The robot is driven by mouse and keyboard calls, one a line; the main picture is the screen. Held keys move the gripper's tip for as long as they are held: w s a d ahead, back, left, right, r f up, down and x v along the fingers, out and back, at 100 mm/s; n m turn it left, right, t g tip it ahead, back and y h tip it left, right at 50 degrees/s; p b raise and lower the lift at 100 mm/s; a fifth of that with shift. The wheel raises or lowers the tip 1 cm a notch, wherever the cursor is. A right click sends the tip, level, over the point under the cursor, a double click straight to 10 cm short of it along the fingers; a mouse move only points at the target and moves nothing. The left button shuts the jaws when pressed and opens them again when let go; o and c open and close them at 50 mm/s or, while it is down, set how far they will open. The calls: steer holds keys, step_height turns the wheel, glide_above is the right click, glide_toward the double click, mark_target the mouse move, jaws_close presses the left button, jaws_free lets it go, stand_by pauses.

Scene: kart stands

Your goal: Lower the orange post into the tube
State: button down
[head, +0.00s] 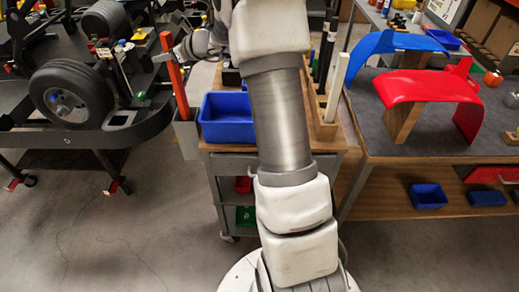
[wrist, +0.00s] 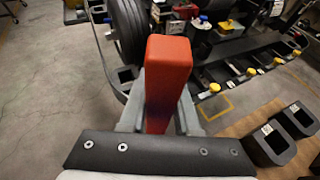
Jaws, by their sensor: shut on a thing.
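The orange post (head: 175,78) is upright with a slight tilt, left of the tool trolley. My gripper (head: 188,48) is shut on its upper part. In the wrist view the post (wrist: 168,75) stands between the grey fingers of my gripper (wrist: 160,118), and its lower end is hidden. A square, open-topped socket (head: 122,118), which looks like the tube, is on the kart stand's near edge, left of the post. It also shows in the wrist view (wrist: 127,74), left of the post and apart from it.
A grey holder (head: 187,140) hangs on the trolley's left side, near the post's lower end. Two dark square holders (wrist: 272,145) show at right in the wrist view. A kart wheel (head: 70,95) stands beside the socket. A blue bin (head: 226,118) sits on the trolley.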

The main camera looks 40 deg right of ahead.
step_height(320, 180, down, 13)
steer(key=b, duration=1.1)
steer(key=shift+b, duration=0.3)
stand_by(0.7)
steer(key=shift+f+b, duration=1.9)
steer(key=shift+f, duration=0.1)
stand_by(1.2)
steer(key=c, duration=0.5)
jaws_free()
steer(key=shift+c, duration=0.2)
steer(key=p+v, duration=0.2)
steer(key=v, duration=1.5)
steer(key=shift+r+p, duration=0.25)
steer(key=shift+p, duration=0.15)
